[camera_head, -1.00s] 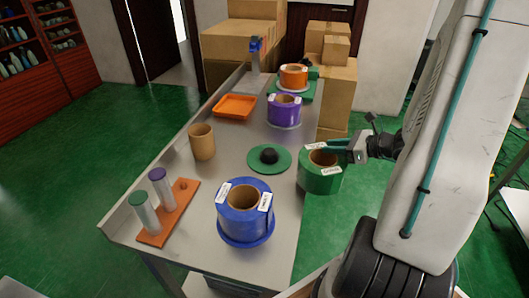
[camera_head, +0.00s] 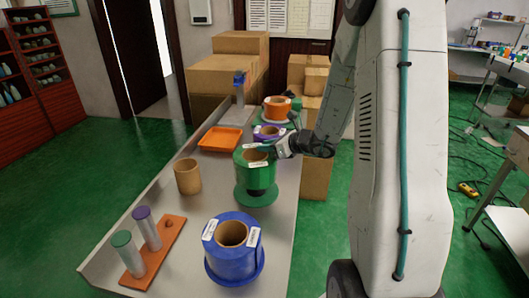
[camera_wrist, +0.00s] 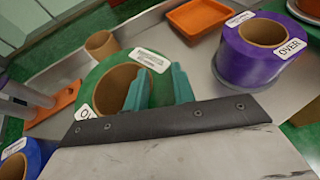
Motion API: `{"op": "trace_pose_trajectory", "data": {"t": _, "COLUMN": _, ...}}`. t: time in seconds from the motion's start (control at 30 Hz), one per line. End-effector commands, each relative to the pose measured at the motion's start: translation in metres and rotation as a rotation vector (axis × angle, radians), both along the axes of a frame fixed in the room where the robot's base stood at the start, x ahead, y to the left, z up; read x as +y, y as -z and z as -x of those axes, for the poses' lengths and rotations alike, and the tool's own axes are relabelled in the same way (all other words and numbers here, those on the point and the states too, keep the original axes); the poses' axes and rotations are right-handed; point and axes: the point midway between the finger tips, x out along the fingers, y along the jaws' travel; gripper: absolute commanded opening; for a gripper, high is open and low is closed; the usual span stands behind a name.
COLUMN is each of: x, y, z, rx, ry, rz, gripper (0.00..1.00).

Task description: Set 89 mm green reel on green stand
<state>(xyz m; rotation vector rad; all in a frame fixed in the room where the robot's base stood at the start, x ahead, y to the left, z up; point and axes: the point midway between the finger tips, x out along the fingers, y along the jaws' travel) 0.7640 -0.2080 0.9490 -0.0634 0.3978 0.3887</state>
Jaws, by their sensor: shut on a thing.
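The green reel (camera_head: 255,172) has a brown cardboard core and white labels. My gripper (camera_head: 268,148) is shut on its near wall, with the teal fingers at the core's rim in the wrist view (camera_wrist: 158,90). The reel hangs upright over the green stand (camera_head: 257,200), a round green disc whose front edge shows below it. A dark part of the stand's knob shows between them; the rest is hidden by the reel. I cannot tell whether reel and knob touch. In the wrist view the reel (camera_wrist: 104,72) hides the stand.
A blue reel (camera_head: 217,262) stands in front, with a purple reel (camera_head: 262,139) and an orange reel (camera_head: 275,115) behind. A cardboard core (camera_head: 187,177), an orange tray (camera_head: 220,139) and an orange rack (camera_head: 165,250) with capped cylinders are on the left.

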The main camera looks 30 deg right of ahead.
Motion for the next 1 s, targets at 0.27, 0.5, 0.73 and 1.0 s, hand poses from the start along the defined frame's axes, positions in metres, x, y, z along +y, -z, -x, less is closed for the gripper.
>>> {"op": "trace_pose_trajectory", "data": {"t": 0.27, "x": -0.001, "y": 0.023, "z": -0.001, "rx": -0.004, "ry": 0.000, "rz": -0.002, "gripper": 0.00}}
{"op": "trace_pose_trajectory", "data": {"t": 0.5, "x": -0.001, "y": 0.054, "z": 0.000, "rx": -0.003, "ry": 0.000, "rz": -0.003, "gripper": 0.00}}
{"op": "trace_pose_trajectory", "data": {"t": 0.73, "x": -0.001, "y": 0.061, "z": -0.001, "rx": -0.005, "ry": 0.000, "rz": 0.000, "gripper": 0.00}}
{"op": "trace_pose_trajectory", "data": {"t": 1.0, "x": 0.000, "y": 0.064, "z": 0.000, "rx": -0.001, "ry": 0.000, "rz": 0.000, "gripper": 0.34}}
